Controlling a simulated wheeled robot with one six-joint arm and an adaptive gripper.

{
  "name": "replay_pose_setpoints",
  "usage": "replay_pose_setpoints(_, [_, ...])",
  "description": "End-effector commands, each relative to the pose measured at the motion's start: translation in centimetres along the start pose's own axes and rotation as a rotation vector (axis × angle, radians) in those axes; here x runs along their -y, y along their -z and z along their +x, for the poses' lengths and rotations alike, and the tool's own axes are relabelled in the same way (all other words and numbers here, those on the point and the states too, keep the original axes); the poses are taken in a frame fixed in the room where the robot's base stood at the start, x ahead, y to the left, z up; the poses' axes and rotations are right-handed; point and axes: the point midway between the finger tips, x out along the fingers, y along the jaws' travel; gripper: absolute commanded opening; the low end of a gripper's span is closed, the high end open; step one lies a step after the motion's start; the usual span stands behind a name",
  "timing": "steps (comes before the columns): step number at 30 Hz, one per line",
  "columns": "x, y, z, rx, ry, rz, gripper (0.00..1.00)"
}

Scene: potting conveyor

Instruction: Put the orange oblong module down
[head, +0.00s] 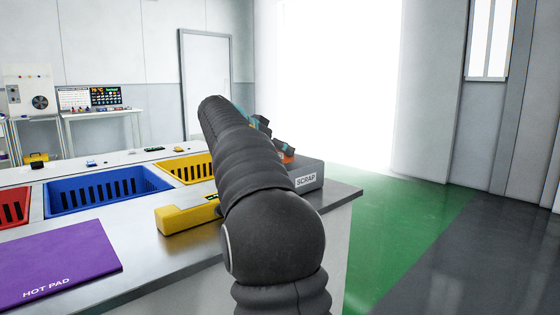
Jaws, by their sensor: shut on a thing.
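My gripper (284,148) shows only in part, at the far end of my dark arm. It is over the back of the grey box marked SCRAP (308,178) at the right end of the bench. A small patch of the orange module (288,157) shows at the fingers, and they are shut on it. Most of the module is hidden by the gripper and arm. I cannot tell whether the module touches the box.
The metal bench (150,268) holds a purple hot pad (55,255), a red bin (14,207), a blue bin (108,190), a yellow bin (187,168) and a yellow block-like device (186,216). Small parts lie along the back strip. Green floor (400,215) is clear at right.

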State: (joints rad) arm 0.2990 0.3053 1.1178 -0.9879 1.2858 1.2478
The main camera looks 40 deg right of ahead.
Motion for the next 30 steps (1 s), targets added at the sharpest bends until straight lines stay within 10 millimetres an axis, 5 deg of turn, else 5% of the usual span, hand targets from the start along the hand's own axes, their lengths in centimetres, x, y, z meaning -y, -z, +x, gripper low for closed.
replay_pose_setpoints(8, [-0.2,-3.0,1.7,0.0,-0.003,-0.001,0.17])
replay_pose_setpoints(30, [-0.2,-4.1,2.3,0.0,-0.002,0.0,0.17])
